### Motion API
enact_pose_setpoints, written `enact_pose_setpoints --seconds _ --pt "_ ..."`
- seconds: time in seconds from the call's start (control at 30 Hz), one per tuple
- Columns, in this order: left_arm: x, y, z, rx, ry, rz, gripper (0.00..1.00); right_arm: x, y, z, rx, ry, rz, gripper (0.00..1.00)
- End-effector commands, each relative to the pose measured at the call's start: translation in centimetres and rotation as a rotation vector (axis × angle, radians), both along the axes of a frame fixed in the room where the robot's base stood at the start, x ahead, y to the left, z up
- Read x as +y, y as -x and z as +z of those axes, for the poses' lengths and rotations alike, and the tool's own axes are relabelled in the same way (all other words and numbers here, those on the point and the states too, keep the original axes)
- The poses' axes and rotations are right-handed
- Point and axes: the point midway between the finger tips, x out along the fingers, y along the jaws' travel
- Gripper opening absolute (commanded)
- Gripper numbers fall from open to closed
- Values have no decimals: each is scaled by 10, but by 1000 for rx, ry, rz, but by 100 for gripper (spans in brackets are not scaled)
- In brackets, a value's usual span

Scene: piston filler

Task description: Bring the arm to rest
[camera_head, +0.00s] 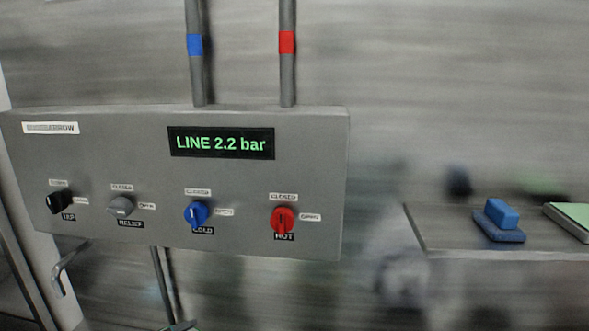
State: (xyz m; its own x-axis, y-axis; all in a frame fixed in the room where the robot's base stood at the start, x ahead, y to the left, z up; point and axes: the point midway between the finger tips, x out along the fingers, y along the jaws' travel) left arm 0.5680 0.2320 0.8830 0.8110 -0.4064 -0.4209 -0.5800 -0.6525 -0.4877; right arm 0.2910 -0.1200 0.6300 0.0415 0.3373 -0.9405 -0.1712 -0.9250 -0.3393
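Neither of my arms can be made out in the head view, and no gripper shows. A grey control panel (110,160) fills the left half. Its display (221,143) reads "LINE 2.2 bar" in green. Along its lower part sit a black knob (60,201), a grey knob (121,206) labelled RELIEF, a blue knob (196,213) labelled COLD and a red knob (283,219) labelled HOT. Each has a closed label above and an open label to its right. The red knob's handle looks upright; the other settings are too small to tell.
Two pipes rise from the panel, with a blue band (195,44) and a red band (287,42). A bent metal handle (66,268) is below left. At right, a shelf (440,236) bears a blue block (502,213) on a darker blue pad (499,230) and a green-topped item (573,219).

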Motion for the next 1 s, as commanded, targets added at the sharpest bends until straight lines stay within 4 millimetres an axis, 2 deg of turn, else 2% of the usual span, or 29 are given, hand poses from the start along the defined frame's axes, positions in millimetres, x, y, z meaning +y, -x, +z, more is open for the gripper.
enact_pose_setpoints --seconds 0.03,0.1,0.17,0.2,0.27,0.3,0.4,0.5,0.6,0.7,1.0 --pt "-26 14 -34 124 73 9 75 0 0 8 0 0 0 43" --pt "-56 40 -80 297 163 50 75 0 0 13 0 0 0 43" --pt "-78 68 -116 454 229 99 75 0 0 16 0 0 0 43" --pt "-91 90 -139 562 265 141 75 0 0 18 0 0 0 43" --pt "-107 127 -169 724 309 213 75 0 0 21 0 0 0 43" --pt "-115 152 -185 831 332 272 75 0 0 23 0 0 0 43" --pt "-124 213 -215 1063 368 436 75 0 0 24 0 0 0 43" --pt "-121 259 -229 1232 397 632 75 0 0 23 0 0 0 43" --pt "-114 276 -229 1307 428 785 75 0 0 23 0 0 0 43" --pt "-112 280 -230 1335 451 853 75 0 0 23 0 0 0 43" --pt "-112 278 -230 1332 456 855 75 0 0 23 0 0 0 43"
